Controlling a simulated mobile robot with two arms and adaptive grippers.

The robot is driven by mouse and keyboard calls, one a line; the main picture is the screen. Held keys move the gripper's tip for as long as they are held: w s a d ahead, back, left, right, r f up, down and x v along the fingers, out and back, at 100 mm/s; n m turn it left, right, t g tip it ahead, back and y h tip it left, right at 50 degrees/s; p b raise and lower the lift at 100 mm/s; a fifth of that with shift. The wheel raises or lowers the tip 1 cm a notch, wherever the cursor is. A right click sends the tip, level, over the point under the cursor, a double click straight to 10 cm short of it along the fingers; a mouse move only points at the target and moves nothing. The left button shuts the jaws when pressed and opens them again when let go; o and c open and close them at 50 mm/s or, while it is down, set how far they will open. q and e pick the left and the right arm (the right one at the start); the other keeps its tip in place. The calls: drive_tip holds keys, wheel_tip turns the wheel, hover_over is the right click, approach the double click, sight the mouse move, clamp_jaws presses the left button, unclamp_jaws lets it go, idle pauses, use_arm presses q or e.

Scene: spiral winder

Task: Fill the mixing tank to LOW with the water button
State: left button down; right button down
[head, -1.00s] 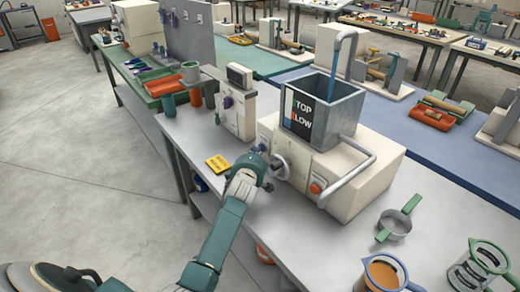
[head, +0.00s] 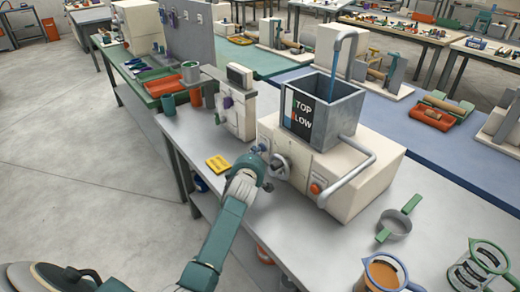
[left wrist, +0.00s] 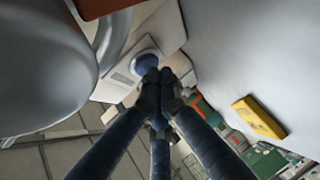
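The mixing tank (head: 341,112) is an open grey square box on a cream machine (head: 362,185). Its front gauge (head: 300,112) reads TOP and LOW and has a narrow blue strip at its left; I cannot read the exact level. A blue stream (head: 333,82) shows under the spout above the tank. My left gripper (head: 262,156) is at the machine's front left. In the left wrist view its dark fingers (left wrist: 160,88) are together and empty, with tips at a round blue button (left wrist: 146,62); I cannot tell whether they press it. My right gripper is out of view.
A grey knob (head: 280,167) and an orange button (head: 315,188) are right of the gripper. A curved pipe (head: 350,172) sticks out at the machine's right. A strainer (head: 396,225) and jugs (head: 384,275) stand front right.

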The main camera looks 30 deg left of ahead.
use_arm(q)
drive_tip(key=shift+s, duration=0.1)
idle(0.5)
drive_tip(key=shift+s+a+p, duration=0.2)
drive_tip(key=shift+s+p, duration=0.3)
drive_tip(key=shift+s, duration=0.15)
drive_tip(key=shift+a, duration=0.1)
drive_tip(key=shift+s+a+p, duration=0.2)
drive_tip(key=shift+s+p, duration=0.25)
drive_tip(key=shift+p, duration=0.05)
drive_tip(key=shift+s+a+r+p, duration=0.1)
drive_tip(key=shift+s+a+p, duration=0.25)
drive_tip(key=shift+s, duration=0.3)
drive_tip(key=shift+s+a+p, duration=0.15)
drive_tip(key=shift+s+p, duration=0.3)
drive_tip(key=shift+s, duration=0.15)
drive_tip(key=shift+s+a+p, duration=0.25)
drive_tip(key=shift+s+p, duration=0.05)
drive_tip(key=shift+s, duration=0.3)
